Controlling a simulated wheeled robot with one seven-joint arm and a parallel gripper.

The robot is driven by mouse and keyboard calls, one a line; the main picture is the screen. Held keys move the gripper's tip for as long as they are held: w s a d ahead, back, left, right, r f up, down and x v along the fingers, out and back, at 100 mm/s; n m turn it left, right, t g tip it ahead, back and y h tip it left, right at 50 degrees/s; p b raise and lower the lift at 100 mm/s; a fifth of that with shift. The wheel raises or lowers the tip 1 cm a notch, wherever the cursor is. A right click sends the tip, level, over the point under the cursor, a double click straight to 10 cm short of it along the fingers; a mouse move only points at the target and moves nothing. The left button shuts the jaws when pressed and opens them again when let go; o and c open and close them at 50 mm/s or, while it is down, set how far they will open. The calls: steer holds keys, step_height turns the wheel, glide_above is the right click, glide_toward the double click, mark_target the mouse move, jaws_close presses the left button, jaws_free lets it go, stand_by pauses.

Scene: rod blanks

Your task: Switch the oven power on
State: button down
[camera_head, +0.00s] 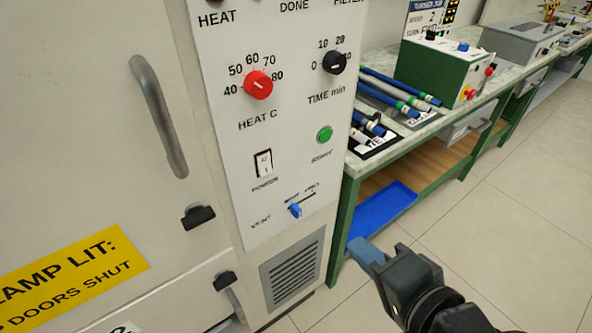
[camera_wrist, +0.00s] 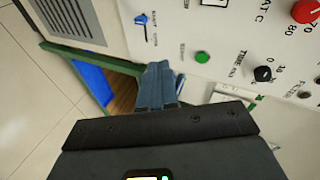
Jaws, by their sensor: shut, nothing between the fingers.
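The oven's white control panel (camera_head: 225,60) fills the middle of the head view. The power switch (camera_head: 263,163) is a small white rocker in a black frame, above the label POWER. Its edge also shows at the top of the wrist view (camera_wrist: 214,3), cut off by the frame. I cannot tell which way the rocker is set. My gripper (camera_head: 366,252), with blue fingers, is shut and empty. It is to the right of and below the switch in the head view, apart from the panel. The fingers also show in the wrist view (camera_wrist: 157,85).
Near the switch are the red heat knob (camera_head: 258,86), black time knob (camera_head: 334,63), green start button (camera_head: 324,134) and blue vent slider (camera_head: 295,210). The oven door handle (camera_head: 158,115) projects at left. A green bench (camera_head: 348,200) with rods stands at right. Floor in front is clear.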

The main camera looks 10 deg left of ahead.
mark_target(267, 172)
steer(key=w+a+r+g+y, duration=0.1)
steer(key=w+a+r, duration=0.1)
steer(key=a+r, duration=0.4)
steer(key=shift+a+g+y+p, duration=0.15)
steer(key=shift+g+y+p, duration=0.15)
steer(key=shift+g+y, duration=0.1)
steer(key=shift+w, duration=0.1)
steer(key=x, duration=0.9)
steer(key=r+p+x, duration=0.1)
steer(key=x, duration=0.4)
steer(key=shift+w, duration=0.2)
steer(key=shift+w+a, duration=0.15)
steer(key=shift+a, duration=0.05)
steer(key=shift+r+p, duration=0.15)
steer(key=shift+p, duration=0.3)
